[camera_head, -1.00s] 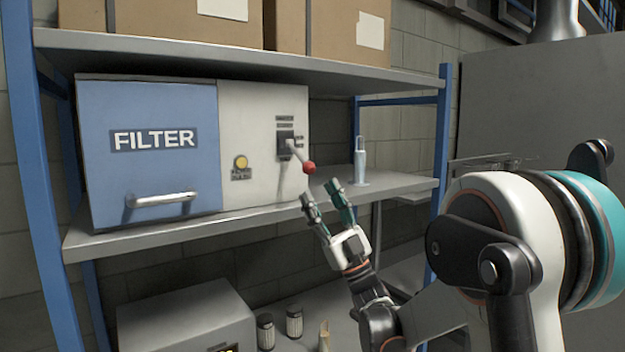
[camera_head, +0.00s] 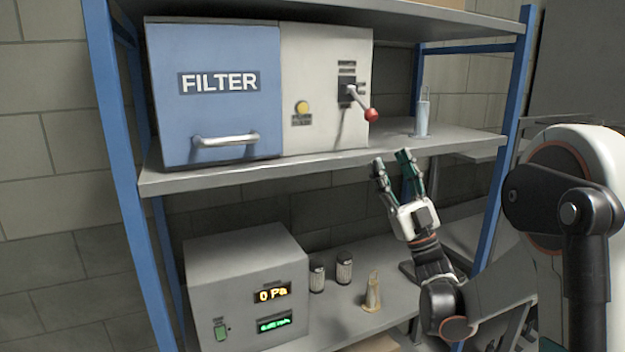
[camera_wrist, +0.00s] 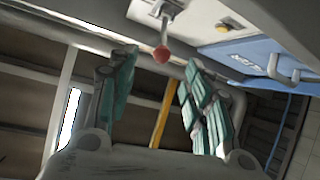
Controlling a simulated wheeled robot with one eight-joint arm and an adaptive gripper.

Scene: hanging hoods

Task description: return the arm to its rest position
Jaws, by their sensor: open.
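My gripper (camera_head: 391,168) is open and empty in the head view, its fingers pointing up and apart. It is just below the front edge of the upper shelf, to the right of the filter unit's lower corner. The red-knobbed lever (camera_head: 371,114) on the filter unit (camera_head: 326,90) is above and slightly left of the fingers, apart from them. In the wrist view, my two teal-padded fingers (camera_wrist: 155,97) stand wide apart. The red knob (camera_wrist: 161,54) shows between and beyond them, not held.
The upper shelf (camera_head: 300,165) holds the filter unit and a clear bottle (camera_head: 422,115). The lower shelf holds a meter box (camera_head: 245,270) reading 0 Pa, two small jars (camera_head: 344,267) and a tan bottle (camera_head: 373,292). Blue posts (camera_head: 497,150) stand at the sides.

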